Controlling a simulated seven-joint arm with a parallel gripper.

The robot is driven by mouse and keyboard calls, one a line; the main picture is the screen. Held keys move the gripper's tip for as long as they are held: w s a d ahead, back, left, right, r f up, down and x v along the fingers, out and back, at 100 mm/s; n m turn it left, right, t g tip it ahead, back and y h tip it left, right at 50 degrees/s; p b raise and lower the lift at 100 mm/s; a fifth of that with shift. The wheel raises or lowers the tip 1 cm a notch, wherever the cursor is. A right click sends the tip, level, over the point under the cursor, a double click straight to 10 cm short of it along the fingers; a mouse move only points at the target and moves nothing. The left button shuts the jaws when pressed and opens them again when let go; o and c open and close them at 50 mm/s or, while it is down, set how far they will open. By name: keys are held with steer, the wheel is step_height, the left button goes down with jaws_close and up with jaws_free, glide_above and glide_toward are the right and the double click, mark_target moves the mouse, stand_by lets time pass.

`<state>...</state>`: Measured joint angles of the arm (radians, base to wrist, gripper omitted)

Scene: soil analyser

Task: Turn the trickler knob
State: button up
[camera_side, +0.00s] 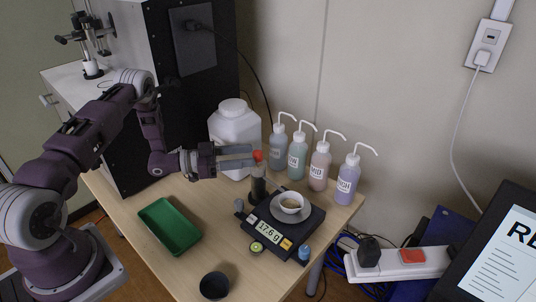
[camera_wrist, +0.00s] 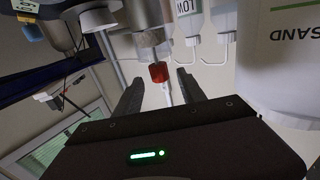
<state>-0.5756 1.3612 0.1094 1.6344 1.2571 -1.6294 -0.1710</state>
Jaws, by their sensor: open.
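The red trickler knob (camera_side: 257,155) sits at the top of the dark trickler (camera_side: 258,186), beside the scale (camera_side: 291,243). My gripper (camera_side: 253,155) is level with the knob, its fingers pointing right at it. In the wrist view my open gripper (camera_wrist: 159,78) has one finger on each side of the red knob (camera_wrist: 158,72), with gaps showing beside it. The scale display (camera_side: 269,232) reads 17.6 g.
A white jug (camera_side: 236,128) stands just behind my gripper. Several wash bottles (camera_side: 347,185) line the table's back right. A green tray (camera_side: 168,228) lies at front left, and a black cup (camera_side: 214,286) stands near the front. A small green-topped item (camera_side: 256,247) and a blue one (camera_side: 304,252) flank the display.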

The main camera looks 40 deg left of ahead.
steer(key=x, duration=0.7)
steer(key=shift+f, duration=0.2)
steer(key=shift+w, duration=0.1)
jaws_close()
